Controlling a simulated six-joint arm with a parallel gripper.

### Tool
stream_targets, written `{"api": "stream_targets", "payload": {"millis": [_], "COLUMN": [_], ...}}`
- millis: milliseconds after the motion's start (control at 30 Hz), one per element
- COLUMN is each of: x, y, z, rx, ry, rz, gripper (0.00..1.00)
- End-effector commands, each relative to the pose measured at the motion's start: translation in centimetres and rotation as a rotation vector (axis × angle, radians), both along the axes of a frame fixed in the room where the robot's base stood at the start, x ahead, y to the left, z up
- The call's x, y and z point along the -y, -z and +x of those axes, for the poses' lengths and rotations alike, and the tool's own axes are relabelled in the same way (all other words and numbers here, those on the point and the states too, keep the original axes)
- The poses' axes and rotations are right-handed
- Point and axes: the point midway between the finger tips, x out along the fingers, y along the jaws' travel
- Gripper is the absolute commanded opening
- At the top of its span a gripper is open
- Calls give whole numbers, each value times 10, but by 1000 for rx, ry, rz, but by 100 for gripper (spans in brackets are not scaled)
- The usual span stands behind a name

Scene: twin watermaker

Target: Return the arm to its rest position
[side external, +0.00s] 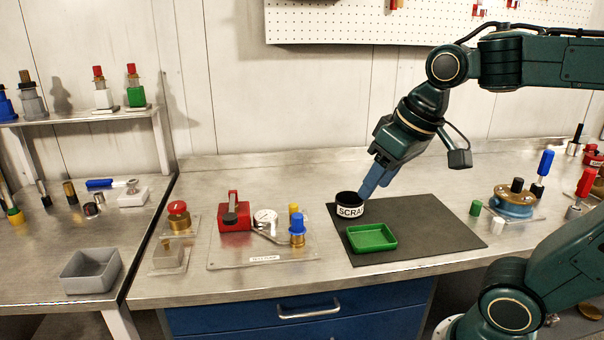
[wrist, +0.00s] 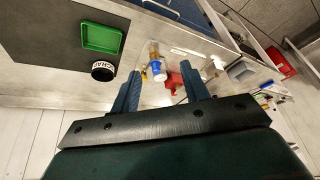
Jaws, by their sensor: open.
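My gripper (side external: 374,180) is in the air above the work table, just over and beside the black scrap cup (side external: 349,204) in the side view. In the wrist view the two blue fingers of my gripper (wrist: 162,88) stand wide apart with nothing held between them. The arm reaches in from the right, bent at the elbow, with the fingers pointing down and left. Whether the fingertips touch the cup cannot be told from the side view; in the wrist view the cup (wrist: 103,71) lies apart from them, to the left.
A green tray (side external: 371,238) and the cup stand on a dark mat (side external: 440,236). A clear plate (side external: 262,252) with a red block (side external: 234,216) and fittings lies left of it. A blue round fixture (side external: 514,201) stands right. A grey bin (side external: 91,270) sits far left.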

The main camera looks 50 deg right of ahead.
Motion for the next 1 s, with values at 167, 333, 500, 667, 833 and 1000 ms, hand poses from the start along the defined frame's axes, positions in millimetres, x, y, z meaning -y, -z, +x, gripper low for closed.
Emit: {"api": "stream_targets", "payload": {"millis": [167, 333, 500, 667, 833, 1000], "x": [-7, -10, -11, -11, -11, -11], "y": [17, 30, 35, 35, 34, 34], "z": [-32, -49, -55, -55, -54, -54], "rx": [47, 72, 80, 80, 79, 79], "ry": [-69, -109, -123, -123, -122, -122], "rz": [-20, -34, -39, -39, -38, -38], "gripper": [45, 45, 45, 45, 45, 45]}}
